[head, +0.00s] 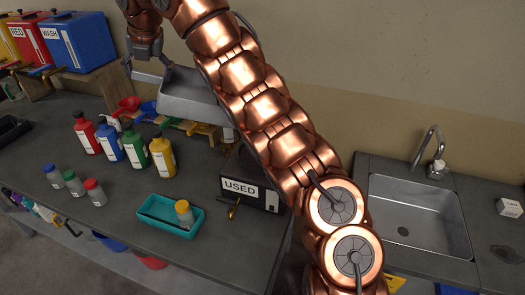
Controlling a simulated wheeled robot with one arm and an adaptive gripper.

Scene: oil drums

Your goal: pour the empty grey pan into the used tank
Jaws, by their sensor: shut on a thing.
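The grey pan (188,101) is in the upper middle of the head view, held up above the bench and tilted. My gripper (140,60) is shut on the pan at its left end, and my copper arm passes in front of its right side. The inside of the pan shows only in part, and I see no liquid in it. The used tank (270,197) is a dark box with a white "USED" label and a brass tap at the front of the bench. It stands below and to the right of the pan. My arm hides its right side and part of its top.
Red, blue, green and yellow bottles (135,147) stand left of the tank. Coloured funnels (128,105) are behind. A sink (415,215) is at right; coloured tanks (78,42) stand at upper left.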

